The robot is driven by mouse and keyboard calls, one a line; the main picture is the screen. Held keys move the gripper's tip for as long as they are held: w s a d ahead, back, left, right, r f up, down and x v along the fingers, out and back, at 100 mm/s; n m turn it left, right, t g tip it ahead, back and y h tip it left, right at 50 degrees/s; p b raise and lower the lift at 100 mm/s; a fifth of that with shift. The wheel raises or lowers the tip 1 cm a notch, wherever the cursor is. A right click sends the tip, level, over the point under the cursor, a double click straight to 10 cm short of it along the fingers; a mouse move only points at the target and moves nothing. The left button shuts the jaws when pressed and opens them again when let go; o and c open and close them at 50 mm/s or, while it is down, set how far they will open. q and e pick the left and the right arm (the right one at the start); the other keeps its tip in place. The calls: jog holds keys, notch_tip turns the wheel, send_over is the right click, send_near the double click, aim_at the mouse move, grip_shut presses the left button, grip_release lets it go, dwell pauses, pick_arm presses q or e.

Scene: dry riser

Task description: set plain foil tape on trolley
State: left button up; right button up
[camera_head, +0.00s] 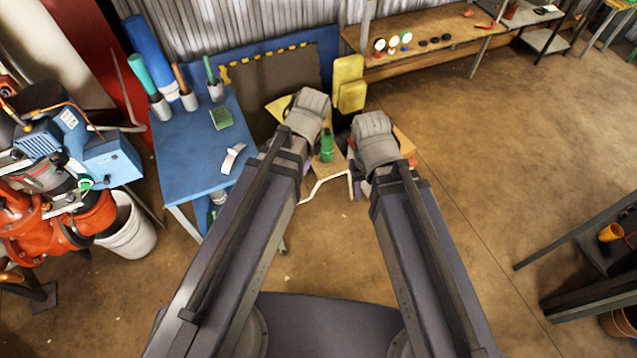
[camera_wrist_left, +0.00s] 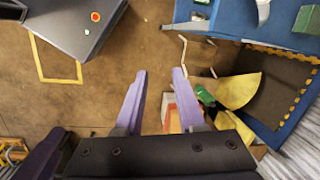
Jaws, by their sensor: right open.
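I cannot single out the plain foil tape or a trolley for certain in these views. My left gripper (camera_wrist_left: 158,75) shows purple fingers spread apart with nothing between them, over the brown floor; in the head view it is at the end of the left arm (camera_head: 305,115). My right gripper (camera_head: 378,160) is open beside it, pointing down, its fingers mostly hidden by its own wrist. A green bottle (camera_head: 327,146) stands on a small light stand (camera_head: 336,166) between the two grippers; it also shows in the left wrist view (camera_wrist_left: 204,95).
A blue table (camera_head: 190,160) at left holds tool cups, a green pad (camera_head: 221,118) and a white curved item (camera_head: 232,158). A wooden bench (camera_head: 440,30) at the back carries small round items (camera_head: 393,43). A white bucket (camera_head: 130,228) stands left. Floor at right centre is clear.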

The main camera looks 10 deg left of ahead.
pick_arm(q)
jog(key=s+d+n, duration=0.5)
jog(key=s+d, duration=0.1)
jog(key=shift+g+h, duration=0.3)
jog(key=shift+h, duration=0.1)
jog(key=shift+f, duration=0.1)
